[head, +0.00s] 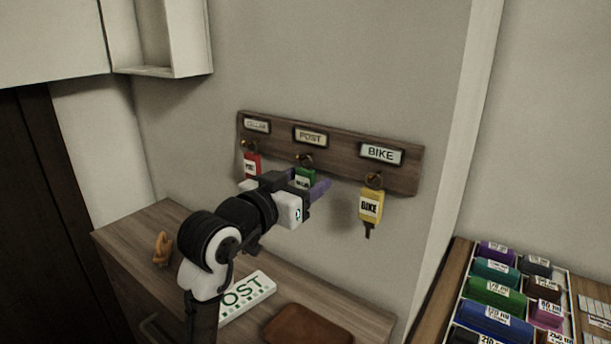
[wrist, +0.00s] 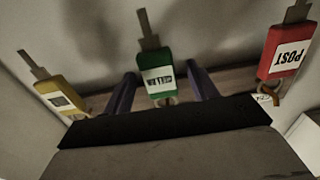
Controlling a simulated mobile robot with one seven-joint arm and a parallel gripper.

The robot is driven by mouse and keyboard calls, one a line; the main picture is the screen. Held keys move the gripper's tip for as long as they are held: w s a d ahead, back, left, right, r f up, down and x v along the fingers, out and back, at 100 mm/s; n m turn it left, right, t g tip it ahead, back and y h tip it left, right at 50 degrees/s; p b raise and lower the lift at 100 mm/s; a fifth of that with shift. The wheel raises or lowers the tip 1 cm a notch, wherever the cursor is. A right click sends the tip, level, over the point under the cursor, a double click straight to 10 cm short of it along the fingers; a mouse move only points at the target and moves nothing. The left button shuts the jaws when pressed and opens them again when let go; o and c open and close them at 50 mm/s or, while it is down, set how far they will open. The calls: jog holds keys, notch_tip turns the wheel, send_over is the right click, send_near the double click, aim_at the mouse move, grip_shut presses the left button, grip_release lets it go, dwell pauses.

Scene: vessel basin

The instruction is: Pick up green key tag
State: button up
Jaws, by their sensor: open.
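The green key tag (head: 304,176) hangs from the middle hook of a wooden wall rack (head: 340,155), under the POST plate. Its white label is too blurred to read surely. My gripper (wrist: 163,80) is open at the tag. In the wrist view, which looks inverted, the green tag (wrist: 157,73) hangs between the two purple fingers, with a visible gap on each side. In the head view my gripper partly hides the tag's lower part.
A red tag (head: 252,163) reading POST hangs left of it, and a yellow BIKE tag (head: 370,205) hangs right. Below are a cabinet top (head: 140,232), an orange object (head: 162,249), a POST sign (head: 248,295) and a brown tray (head: 308,326).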

jog(key=shift+w+d, duration=0.25)
jog(key=shift+w, duration=0.1)
jog(key=c, duration=1.1)
jog(key=shift+r+p, duration=0.3)
jog(key=shift+r, duration=0.1)
jog(key=b+v, duration=0.2)
jog(key=v, duration=3)
jog(key=shift+s, duration=0.1)
grip_shut()
